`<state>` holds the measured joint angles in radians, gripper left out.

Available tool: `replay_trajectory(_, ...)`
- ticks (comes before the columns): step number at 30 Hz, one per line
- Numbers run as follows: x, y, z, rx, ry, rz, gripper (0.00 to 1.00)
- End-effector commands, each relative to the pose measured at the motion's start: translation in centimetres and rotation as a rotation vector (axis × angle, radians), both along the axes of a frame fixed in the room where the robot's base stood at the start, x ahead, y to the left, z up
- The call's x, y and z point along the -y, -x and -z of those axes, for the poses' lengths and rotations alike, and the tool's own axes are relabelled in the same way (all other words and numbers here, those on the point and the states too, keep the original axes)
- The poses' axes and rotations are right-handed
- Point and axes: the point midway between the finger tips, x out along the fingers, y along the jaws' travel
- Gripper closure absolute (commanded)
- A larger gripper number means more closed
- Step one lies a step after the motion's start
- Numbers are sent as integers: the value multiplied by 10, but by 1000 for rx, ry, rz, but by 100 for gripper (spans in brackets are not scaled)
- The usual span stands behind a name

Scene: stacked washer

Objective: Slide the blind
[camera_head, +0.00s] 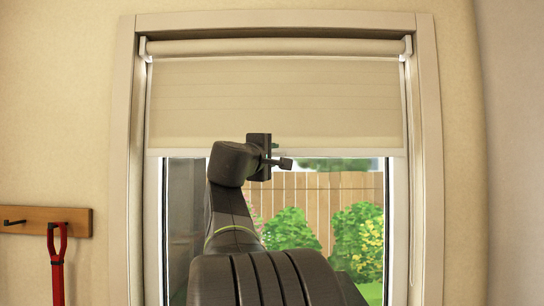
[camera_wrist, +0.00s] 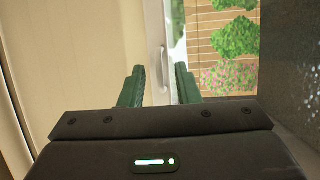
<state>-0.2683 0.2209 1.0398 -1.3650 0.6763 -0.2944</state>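The beige roller blind (camera_head: 277,100) hangs partway down over the top of the window, with a pale bottom rail (camera_head: 350,153) along its lower edge. In the wrist view, which is turned sideways, the blind fabric (camera_wrist: 80,60) fills the left and the white rail (camera_wrist: 155,30) runs up the picture. A small handle (camera_wrist: 163,62) shows on the rail. My gripper (camera_wrist: 159,72) is open, with its dark green fingers on either side of the rail and handle. Gaps show beside the fingers; I cannot tell whether they touch. In the head view my gripper (camera_head: 276,154) is at rail height, its fingertips mostly hidden.
A pale window frame (camera_head: 428,150) surrounds the blind. Below the blind, glass shows a fence (camera_head: 330,190) and bushes (camera_head: 290,230). A wooden hook board (camera_head: 60,220) with a red-handled tool (camera_head: 57,260) hangs on the left wall. My arm covers the lower middle.

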Motion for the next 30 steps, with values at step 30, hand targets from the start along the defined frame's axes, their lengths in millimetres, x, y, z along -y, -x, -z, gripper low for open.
replay_trajectory(30, -50, 117, 16, 1, 1, -2, 71)
